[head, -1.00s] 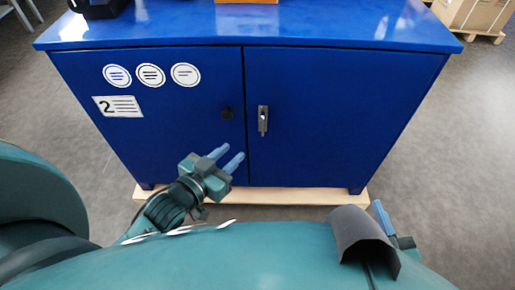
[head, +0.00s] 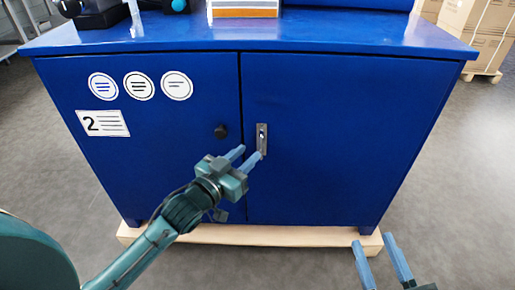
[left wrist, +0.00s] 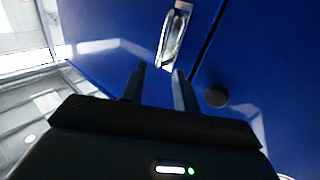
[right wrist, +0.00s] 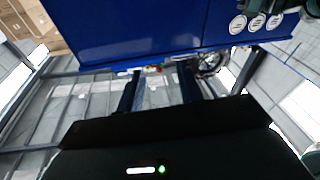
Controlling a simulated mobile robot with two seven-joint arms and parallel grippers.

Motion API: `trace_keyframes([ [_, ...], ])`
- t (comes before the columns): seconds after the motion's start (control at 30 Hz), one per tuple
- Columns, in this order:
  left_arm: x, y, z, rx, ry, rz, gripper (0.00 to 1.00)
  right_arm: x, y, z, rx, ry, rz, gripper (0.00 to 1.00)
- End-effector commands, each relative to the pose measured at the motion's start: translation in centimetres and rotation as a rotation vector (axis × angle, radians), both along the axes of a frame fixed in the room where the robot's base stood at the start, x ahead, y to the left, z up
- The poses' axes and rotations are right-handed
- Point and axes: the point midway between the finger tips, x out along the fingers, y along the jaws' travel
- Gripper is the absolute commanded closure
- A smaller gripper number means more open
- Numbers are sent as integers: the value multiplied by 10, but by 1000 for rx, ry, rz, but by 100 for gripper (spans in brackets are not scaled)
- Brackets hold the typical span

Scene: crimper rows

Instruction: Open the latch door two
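A blue cabinet has two closed doors. The left door (head: 170,165) carries a "2" label (head: 103,123), three round stickers and a black knob (head: 221,131). The right door (head: 330,150) carries a metal latch handle (head: 262,138) near the seam; it also shows in the left wrist view (left wrist: 174,35), with the knob (left wrist: 216,96). My left gripper (head: 250,157) is open and empty, its fingertips just below the latch handle in the picture. In the left wrist view its fingers (left wrist: 158,80) point toward the handle, apparently not around it. My right gripper (head: 374,243) is open and empty, low at the right.
Several items, including an orange and white box (head: 243,9), stand on the cabinet top (head: 330,35). The cabinet rests on a wooden base (head: 300,236). Cardboard boxes (head: 480,25) on a pallet stand at the back right. The floor beside the cabinet is clear.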

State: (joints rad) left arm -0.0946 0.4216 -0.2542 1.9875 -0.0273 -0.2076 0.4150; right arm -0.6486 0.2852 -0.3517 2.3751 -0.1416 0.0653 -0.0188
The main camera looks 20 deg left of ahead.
Motion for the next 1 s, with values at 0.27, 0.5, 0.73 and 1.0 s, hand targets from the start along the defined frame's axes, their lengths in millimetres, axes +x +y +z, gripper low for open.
trace_keyframes([
  [0.27, 41, -13, -2, 0, 0, 0, 70, 1, 2, -4, 36, 2, 13, 64],
  [0.5, 52, -17, 0, 0, 1, 0, 70, 0, 3, 0, 49, -1, 17, 64],
  [0.73, 52, -17, 0, 1, 2, 0, 70, 2, 4, 3, 50, -10, 18, 64],
  [1.0, 52, -17, 0, 0, 1, 0, 92, 2, 4, 3, 48, -9, 19, 64],
])
